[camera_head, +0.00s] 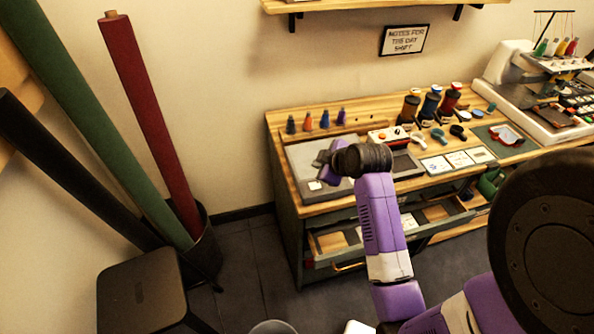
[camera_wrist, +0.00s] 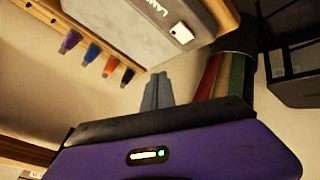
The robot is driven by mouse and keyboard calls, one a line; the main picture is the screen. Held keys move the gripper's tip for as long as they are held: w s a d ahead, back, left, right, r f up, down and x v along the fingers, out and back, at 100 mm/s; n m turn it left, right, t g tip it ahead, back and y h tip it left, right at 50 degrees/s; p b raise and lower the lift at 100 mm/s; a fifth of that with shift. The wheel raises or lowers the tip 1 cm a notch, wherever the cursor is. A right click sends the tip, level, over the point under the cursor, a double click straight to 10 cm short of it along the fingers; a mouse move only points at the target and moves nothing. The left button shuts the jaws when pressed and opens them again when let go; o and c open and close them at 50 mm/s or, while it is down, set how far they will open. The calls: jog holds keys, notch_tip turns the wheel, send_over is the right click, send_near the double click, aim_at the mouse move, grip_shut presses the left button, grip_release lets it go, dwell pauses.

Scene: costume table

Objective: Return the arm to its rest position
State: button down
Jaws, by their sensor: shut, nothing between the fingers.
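My gripper (camera_head: 323,163) is at the end of my raised purple arm. In the head view it appears over the grey board at the left end of the wooden workbench (camera_head: 285,119). In the wrist view the two grey fingers (camera_wrist: 157,82) stand together with nothing held between them. My wrist partly hides the board and the bench behind it in the head view.
The grey board (camera_head: 300,160) carries a small white tag. An open drawer (camera_head: 330,240) juts from the bench front.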

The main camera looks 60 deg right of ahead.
dwell(0.3)
jog(key=d+r+m+t+h, duration=0.1)
jog(key=d+r+m+h, duration=0.2)
jog(key=r, duration=0.2)
jog(key=a+r+m+t+h+b, duration=0.1)
jog(key=a+r+m+t, duration=0.15)
jog(key=a, duration=0.65)
jog(key=a+r+m+t, duration=0.1)
jog(key=a+t, duration=0.2)
jog(key=a, duration=0.5)
jog(key=s+a+f+n+y+b, duration=0.1)
jog(key=s+a+y, duration=0.3)
jog(key=s+a, duration=0.4)
jog(key=s+a+f+n+t+y+b, duration=0.1)
jog(key=s+a+n+y, duration=0.3)
jog(key=a, duration=1.2)
jog(key=s+y, duration=0.1)
jog(key=s, duration=0.3)
jog(key=shift+a+y, duration=0.25)
jog(key=shift+y, duration=0.05)
jog(key=shift+f, duration=0.1)
